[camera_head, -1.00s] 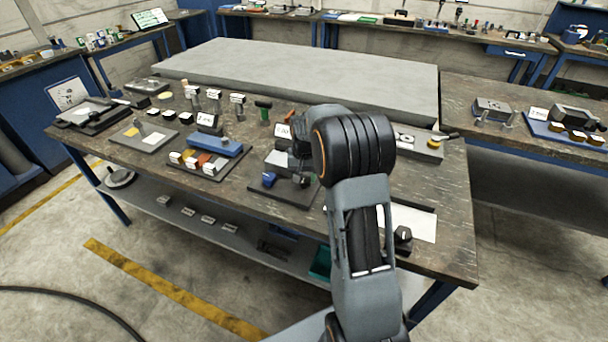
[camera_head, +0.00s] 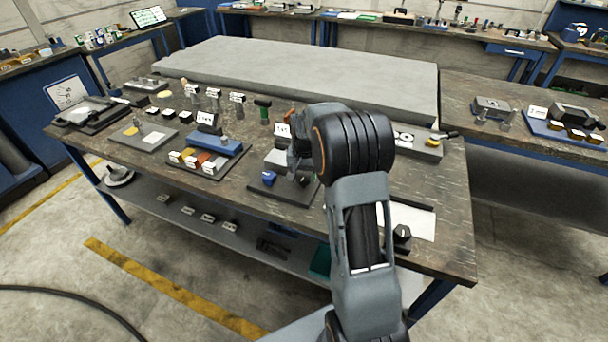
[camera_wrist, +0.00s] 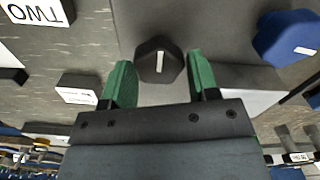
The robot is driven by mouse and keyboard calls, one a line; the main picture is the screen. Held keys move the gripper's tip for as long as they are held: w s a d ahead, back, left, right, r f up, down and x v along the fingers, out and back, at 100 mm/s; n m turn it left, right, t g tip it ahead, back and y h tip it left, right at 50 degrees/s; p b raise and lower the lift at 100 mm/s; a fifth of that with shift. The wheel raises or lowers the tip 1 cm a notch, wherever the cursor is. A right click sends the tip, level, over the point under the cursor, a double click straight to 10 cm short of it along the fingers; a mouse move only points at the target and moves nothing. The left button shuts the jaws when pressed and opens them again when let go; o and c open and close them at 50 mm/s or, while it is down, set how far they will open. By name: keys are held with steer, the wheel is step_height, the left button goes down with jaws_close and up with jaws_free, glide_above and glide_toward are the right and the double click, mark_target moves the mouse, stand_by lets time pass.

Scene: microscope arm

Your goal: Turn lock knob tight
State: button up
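A black knob with a white line (camera_wrist: 158,62) sits on a dark base plate (camera_wrist: 215,25) and also shows in the head view (camera_head: 303,180). A blue knob with a white mark (camera_wrist: 287,38) stands on the same plate to the right in the wrist view; the head view shows it too (camera_head: 269,178). My gripper (camera_wrist: 162,70) is open, its green fingertips on either side of the black knob, with a small gap seen at the right. Whether either finger touches it I cannot tell. In the head view my arm hides part of the plate.
A blue block fixture (camera_head: 215,145) stands left of the plate. Another black knob (camera_head: 402,235) sits near a white sheet (camera_head: 418,222) at the bench's front right. An upside-down sign reading TWO (camera_wrist: 35,12) lies at upper left in the wrist view.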

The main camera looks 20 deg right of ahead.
mark_target(304, 176)
steer(key=o, duration=0.3)
step_height(304, 176, up, 14)
steer(key=shift+p, duration=0.45)
steer(key=shift+f, duration=0.15)
stand_by(0.5)
